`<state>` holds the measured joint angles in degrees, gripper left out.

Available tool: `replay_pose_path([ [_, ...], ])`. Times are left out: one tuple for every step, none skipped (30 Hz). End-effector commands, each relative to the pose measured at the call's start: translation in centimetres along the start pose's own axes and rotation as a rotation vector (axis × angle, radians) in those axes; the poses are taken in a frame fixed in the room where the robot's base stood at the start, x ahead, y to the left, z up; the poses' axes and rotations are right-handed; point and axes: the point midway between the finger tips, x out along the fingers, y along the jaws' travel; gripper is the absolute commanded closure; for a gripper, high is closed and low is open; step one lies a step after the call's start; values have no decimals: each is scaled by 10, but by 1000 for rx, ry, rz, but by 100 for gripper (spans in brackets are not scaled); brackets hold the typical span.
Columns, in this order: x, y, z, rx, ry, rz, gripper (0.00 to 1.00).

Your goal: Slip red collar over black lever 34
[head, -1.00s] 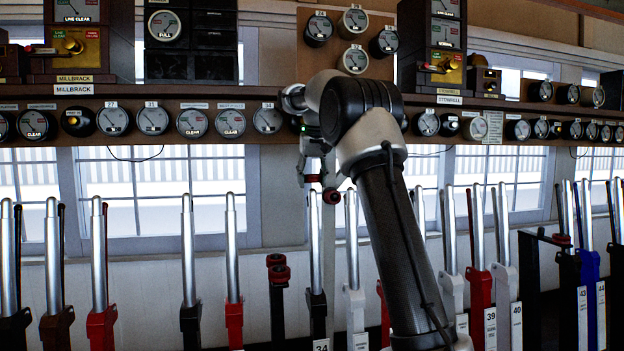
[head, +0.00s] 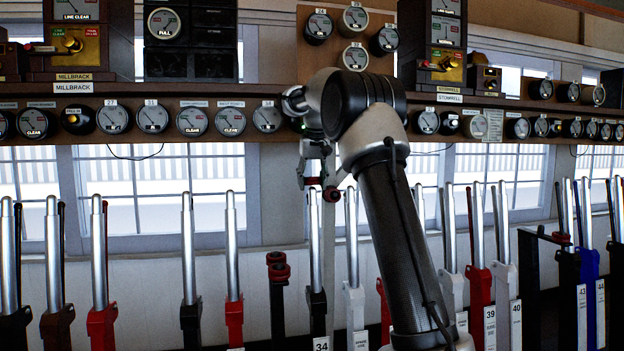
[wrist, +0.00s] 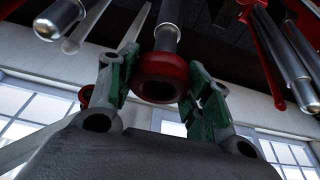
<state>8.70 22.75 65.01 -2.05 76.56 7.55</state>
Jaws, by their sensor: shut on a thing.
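Black lever 34 (head: 316,298) stands upright in the head view, with a bare silver handle (head: 314,240) above its black lower part. My gripper (head: 321,171) is at the height of the handle's top, in front of the upper window.
Two dark red collars (head: 278,266) sit on a short black stand left of lever 34. A white lever (head: 354,300) stands close on the right, and a red lever (head: 234,318) further left.

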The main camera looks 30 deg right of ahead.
Motion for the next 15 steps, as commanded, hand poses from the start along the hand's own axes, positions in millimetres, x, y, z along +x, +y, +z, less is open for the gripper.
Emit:
replay_pose_path([
  [1,0,1,0,0,0,72],
  [2,0,1,0,0,0,72],
  [3,0,2,0,-1,0,72],
  [4,0,2,0,0,0,72],
  [5,0,3,0,0,0,72],
  [6,0,3,0,1,0,72],
  [6,0,3,0,1,0,72],
  [7,0,4,0,1,0,72],
  [8,0,4,0,0,0,72],
  [9,0,5,0,0,0,72],
  [10,0,5,0,-1,0,72],
  [12,0,6,0,-1,0,72],
  [12,0,6,0,-1,0,72],
  [13,0,6,0,-1,0,72],
  [14,0,7,0,0,0,72],
])
